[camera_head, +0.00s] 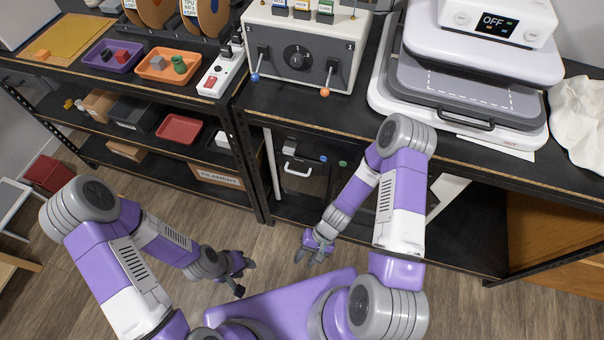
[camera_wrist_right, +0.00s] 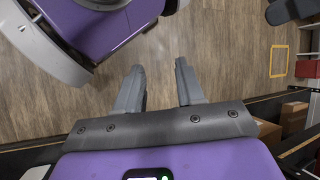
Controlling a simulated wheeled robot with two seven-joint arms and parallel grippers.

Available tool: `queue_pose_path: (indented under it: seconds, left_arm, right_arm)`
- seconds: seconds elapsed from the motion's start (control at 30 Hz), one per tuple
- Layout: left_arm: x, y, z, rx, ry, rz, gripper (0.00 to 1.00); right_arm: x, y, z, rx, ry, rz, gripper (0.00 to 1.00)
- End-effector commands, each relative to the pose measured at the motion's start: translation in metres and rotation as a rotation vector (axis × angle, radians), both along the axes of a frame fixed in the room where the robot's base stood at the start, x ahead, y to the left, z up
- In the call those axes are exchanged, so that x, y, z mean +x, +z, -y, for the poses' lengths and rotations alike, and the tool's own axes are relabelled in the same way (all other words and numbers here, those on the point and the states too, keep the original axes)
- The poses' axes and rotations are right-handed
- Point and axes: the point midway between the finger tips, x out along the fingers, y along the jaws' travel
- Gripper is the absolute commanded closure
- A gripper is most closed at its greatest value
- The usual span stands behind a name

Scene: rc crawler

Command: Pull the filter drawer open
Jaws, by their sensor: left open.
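A dark unit under the bench, which looks like the filter drawer's housing (camera_head: 303,185), shows in the head view with a pale bar handle (camera_head: 297,172) on its front. How far its drawer sits in or out is hard to tell. My right gripper (camera_head: 314,254) is below and in front of this unit, over the floor and apart from the handle. In the right wrist view its fingers (camera_wrist_right: 158,88) are spread, with only floor between them. My left gripper (camera_head: 247,278) is open and empty over the floor, left of the right one.
The bench top above holds a grey control box (camera_head: 300,50) with levers and a white heat press (camera_head: 460,90). A black bench leg (camera_head: 245,165) stands left of the unit, beside shelves with bins (camera_head: 180,128). The wooden floor in front is clear.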

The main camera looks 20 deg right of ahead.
Motion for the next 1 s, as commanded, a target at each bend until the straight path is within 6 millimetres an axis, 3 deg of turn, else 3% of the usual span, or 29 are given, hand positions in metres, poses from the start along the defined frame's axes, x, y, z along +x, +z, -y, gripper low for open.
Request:
queue_pose_path:
  seconds: [0.03, 0.13, 0.27, 0.4, 0.53, 0.63, 0.77, 0.87, 1.0]
  left_arm:
    - [0.0, -0.01, 0.0, 0.0, 0.0, 0.0, 0.57]
    - [0.0, -0.019, 0.0, 0.0, 0.0, 0.0, 0.57]
    - [0.0, -0.03, 0.0, 0.0, 0.0, 0.0, 0.57]
    - [0.0, -0.039, 0.0, 0.0, -0.001, 0.0, 0.57]
    - [0.0, -0.046, 0.0, 0.0, -0.001, 0.0, 0.57]
    - [0.0, -0.049, 0.0, 0.0, -0.001, 0.0, 0.57]
    - [0.0, -0.051, 0.0, 0.0, -0.001, 0.0, 0.57]
    - [0.0, -0.054, 0.0, 0.0, -0.001, 0.0, 0.57]
    - [0.0, -0.061, 0.0, 0.0, -0.001, 0.001, 0.57]
  right_arm:
    - [0.007, -0.01, -0.006, 0.078, -0.058, -0.032, 0.62]
    - [0.035, -0.014, -0.018, 0.266, -0.186, -0.036, 0.62]
    - [0.093, -0.013, -0.02, 0.491, -0.383, 0.079, 0.62]
    - [0.159, -0.011, 0.008, 0.646, -0.601, 0.3, 0.62]
    - [0.207, -0.01, 0.048, 0.704, -0.772, 0.526, 0.62]
    - [0.23, -0.009, 0.078, 0.707, -0.868, 0.666, 0.62]
    - [0.245, -0.007, 0.102, 0.696, -0.935, 0.776, 0.62]
    - [0.253, -0.008, 0.105, 0.692, -0.951, 0.806, 0.62]
    - [0.269, -0.01, 0.094, 0.693, -0.951, 0.809, 0.62]
